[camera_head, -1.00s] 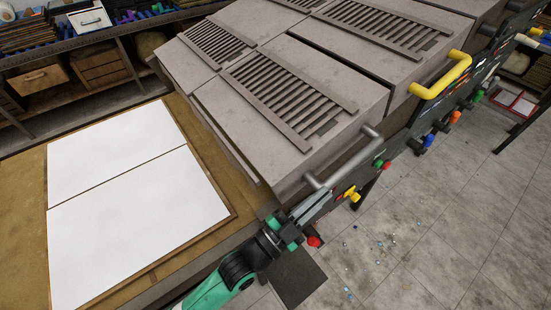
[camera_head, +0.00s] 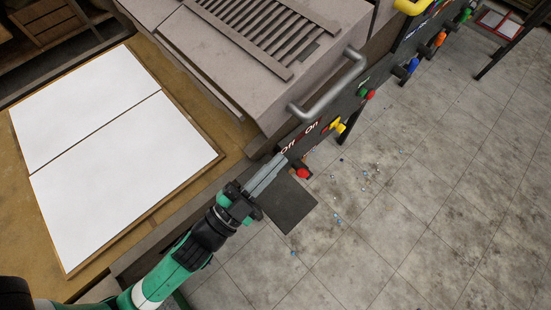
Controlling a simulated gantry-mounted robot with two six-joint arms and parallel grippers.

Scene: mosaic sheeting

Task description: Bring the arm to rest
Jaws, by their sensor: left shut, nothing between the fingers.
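My left gripper (camera_head: 266,176) comes in from the lower left on my green and black arm. Its two long grey fingers are shut together with nothing between them. The fingertips point up and right, near the front panel with the "Off" and "On" labels (camera_head: 300,138). They appear close to a red knob (camera_head: 303,173) and below the grey bar handle (camera_head: 330,90); whether they touch the panel I cannot tell. My right gripper is not in view.
The grey machine (camera_head: 235,80) with slatted vents fills the top middle. Colored knobs and a yellow handle (camera_head: 412,5) line its front. Two white sheets (camera_head: 125,155) lie on a wooden board at left.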

